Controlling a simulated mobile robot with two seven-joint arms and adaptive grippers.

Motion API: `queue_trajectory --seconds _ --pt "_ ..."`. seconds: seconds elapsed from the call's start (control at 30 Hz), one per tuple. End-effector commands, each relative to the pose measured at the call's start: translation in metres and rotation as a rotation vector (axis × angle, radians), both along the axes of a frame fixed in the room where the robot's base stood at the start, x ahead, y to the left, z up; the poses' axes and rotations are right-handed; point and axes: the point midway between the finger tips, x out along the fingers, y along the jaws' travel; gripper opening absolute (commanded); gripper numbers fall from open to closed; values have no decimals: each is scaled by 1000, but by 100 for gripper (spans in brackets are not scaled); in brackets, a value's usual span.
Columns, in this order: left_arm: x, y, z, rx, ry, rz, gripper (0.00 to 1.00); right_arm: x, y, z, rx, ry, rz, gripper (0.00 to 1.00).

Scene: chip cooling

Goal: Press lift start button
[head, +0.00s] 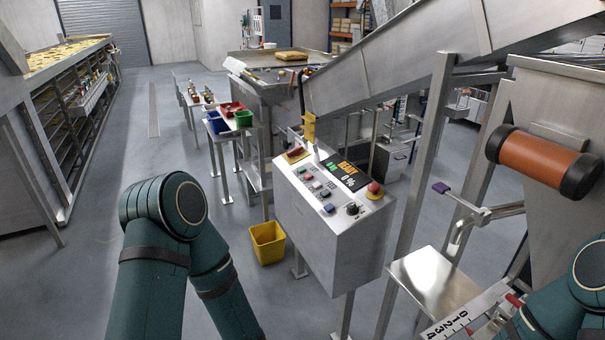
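A white control box (330,240) stands on legs in the middle of the head view. Its sloped top panel carries a dark display (345,172) with green and orange text, several small buttons including a green one (302,170) and a blue one (328,208), a black knob (352,209) and a red mushroom button (374,189). Which one is the lift start button cannot be read at this size. My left arm is folded to the left of the box, and its gripper is out of view. My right arm shows at the lower right corner; its gripper is out of view.
A steel conveyor chute (400,60) rises behind the box to the upper right. A yellow bin (267,242) stands on the floor left of the box. An orange roller (543,162) and a steel tray (437,284) are at the right. The floor at left is clear.

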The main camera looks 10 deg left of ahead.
Motion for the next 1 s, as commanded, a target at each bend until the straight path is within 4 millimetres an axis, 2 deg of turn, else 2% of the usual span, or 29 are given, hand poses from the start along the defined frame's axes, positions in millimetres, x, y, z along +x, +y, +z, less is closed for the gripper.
queue_trajectory --seconds 0.43,0.57,1.0 --pt "0 0 0 0 0 0 45 0 0 0 0 0 0 0" --pt "0 0 0 0 0 0 0 0 0 0 0 0 0 0" --pt "0 0 0 0 0 0 0 0 0 0 0 0 0 0"
